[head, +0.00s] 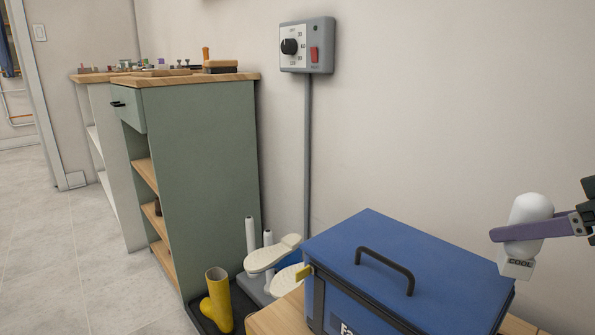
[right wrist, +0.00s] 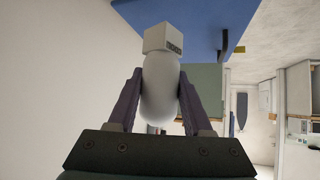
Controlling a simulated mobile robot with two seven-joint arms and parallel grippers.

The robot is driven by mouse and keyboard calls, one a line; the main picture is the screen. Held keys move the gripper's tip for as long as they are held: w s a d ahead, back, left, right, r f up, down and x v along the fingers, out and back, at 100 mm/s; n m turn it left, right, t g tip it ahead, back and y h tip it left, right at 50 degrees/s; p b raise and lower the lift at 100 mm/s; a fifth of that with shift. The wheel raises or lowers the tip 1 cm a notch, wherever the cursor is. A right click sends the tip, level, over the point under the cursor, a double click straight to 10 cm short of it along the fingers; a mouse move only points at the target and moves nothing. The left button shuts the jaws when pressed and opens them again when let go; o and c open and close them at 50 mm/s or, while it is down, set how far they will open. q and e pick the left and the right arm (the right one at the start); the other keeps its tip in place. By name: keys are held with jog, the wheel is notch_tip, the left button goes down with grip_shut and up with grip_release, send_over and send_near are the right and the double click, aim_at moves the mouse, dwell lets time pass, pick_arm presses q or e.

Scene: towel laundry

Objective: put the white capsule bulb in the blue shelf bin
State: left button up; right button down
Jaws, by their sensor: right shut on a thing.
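The white capsule bulb (head: 531,212) is at the right of the head view, with a pale square base marked "COOL" at its lower end. My right gripper (head: 520,231) is shut on it and holds it in the air beside and above the right end of a blue box. In the right wrist view the bulb (right wrist: 160,85) sits between the two purple fingers of the gripper (right wrist: 158,95), its square base pointing away from the palm. My left gripper is not in view. I see no blue shelf bin that I can make out for certain.
The blue lidded box (head: 400,262) with a black handle stands on a wooden top (head: 283,316) in front. A green cabinet (head: 205,170) with open shelves stands at the left. A wall switch (head: 307,46) hangs above.

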jog(key=r+p, duration=0.1)
jog(key=r, duration=0.1)
jog(key=r+p, duration=0.1)
jog(key=r, duration=0.1)
jog(key=w+r+p, duration=0.1)
jog(key=shift+d+r, duration=0.3)
jog(key=shift+r, duration=0.1)
jog(key=s+a+r+n+y+p, duration=0.1)
jog(key=s+a+r+p, duration=0.1)
jog(key=r+p, duration=1.3)
jog(key=s+a+r+n+y+p, duration=0.1)
jog(key=s+r+p, duration=0.2)
jog(key=r+p, duration=1.25)
notch_tip(320, 180, up, 52)
jog(key=n+g+y+p, duration=0.3)
jog(key=n+g+p, duration=0.15)
jog(key=p, duration=3.75)
send_over(535, 193)
jog(key=s+a, duration=1.1)
jog(key=s, duration=0.5)
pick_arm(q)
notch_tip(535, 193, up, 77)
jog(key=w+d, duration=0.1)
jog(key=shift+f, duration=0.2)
pick_arm(e)
jog(key=shift+w+n+t, duration=0.25)
jog(key=shift+n+t, duration=0.1)
jog(key=shift+t, duration=0.1)
